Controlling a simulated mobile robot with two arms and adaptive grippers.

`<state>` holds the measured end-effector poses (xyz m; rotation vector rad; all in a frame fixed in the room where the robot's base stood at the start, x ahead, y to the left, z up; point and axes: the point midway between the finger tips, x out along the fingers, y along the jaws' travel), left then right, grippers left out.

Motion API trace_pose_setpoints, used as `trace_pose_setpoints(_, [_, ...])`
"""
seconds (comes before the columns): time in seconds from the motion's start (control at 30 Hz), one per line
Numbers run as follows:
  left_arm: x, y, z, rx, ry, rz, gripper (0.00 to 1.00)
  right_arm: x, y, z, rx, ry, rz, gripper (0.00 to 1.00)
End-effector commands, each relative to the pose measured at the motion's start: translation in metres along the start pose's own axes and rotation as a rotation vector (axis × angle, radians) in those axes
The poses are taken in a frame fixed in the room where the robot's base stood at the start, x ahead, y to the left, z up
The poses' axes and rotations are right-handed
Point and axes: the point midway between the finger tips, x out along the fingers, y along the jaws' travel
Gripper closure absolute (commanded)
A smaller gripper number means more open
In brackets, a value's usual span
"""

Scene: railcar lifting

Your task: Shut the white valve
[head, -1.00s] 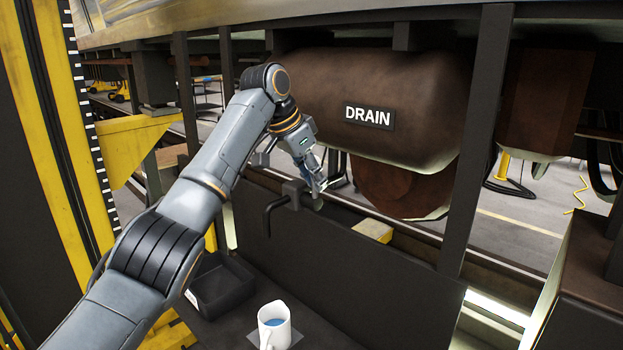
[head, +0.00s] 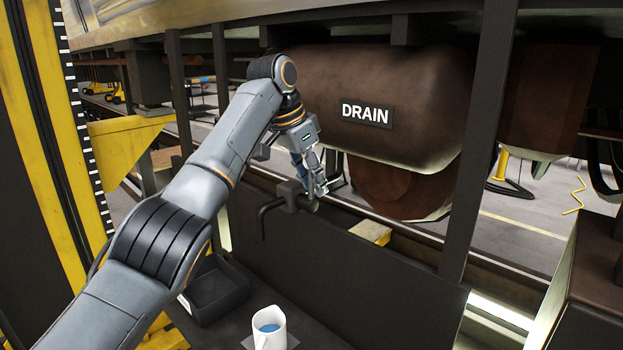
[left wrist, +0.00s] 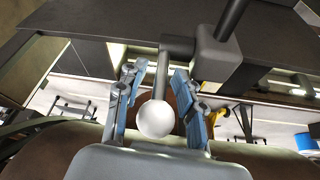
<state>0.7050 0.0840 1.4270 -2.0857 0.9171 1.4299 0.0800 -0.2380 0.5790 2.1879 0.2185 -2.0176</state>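The valve's dark body (head: 290,194) sits on the upper edge of the dark panel, with a bent pipe (head: 264,218) hanging on its left. In the left wrist view the body (left wrist: 217,55) is at upper right, and a short grey lever ends in a white ball knob (left wrist: 156,119). My left gripper (head: 318,186) is just right of the valve body in the head view. In the left wrist view its fingers (left wrist: 157,92) are open, one on each side of the knob, with small gaps showing. The knob cannot be made out in the head view. My right gripper is not in view.
A brown tank labelled DRAIN (head: 366,114) hangs behind the gripper. A dark upright post (head: 478,140) stands to its right. Below are a black tray (head: 215,295) and a white jug (head: 269,330) with blue contents. A yellow block (head: 371,232) lies behind the panel.

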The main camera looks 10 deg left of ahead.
Motion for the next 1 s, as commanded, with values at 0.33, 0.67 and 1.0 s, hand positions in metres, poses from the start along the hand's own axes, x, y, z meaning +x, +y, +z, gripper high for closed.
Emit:
trace_pose_setpoints(0.33, [-0.024, 0.000, -0.002, 0.001, 0.006, -0.003, 0.64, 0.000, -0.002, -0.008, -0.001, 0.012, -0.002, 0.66])
trace_pose_setpoints(0.67, [-0.070, 0.000, -0.002, 0.001, 0.002, 0.000, 0.64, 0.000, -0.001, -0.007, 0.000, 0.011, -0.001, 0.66])
trace_pose_setpoints(1.0, [-0.074, 0.000, -0.002, 0.001, 0.000, 0.000, 0.64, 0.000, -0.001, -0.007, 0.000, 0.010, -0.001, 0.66])
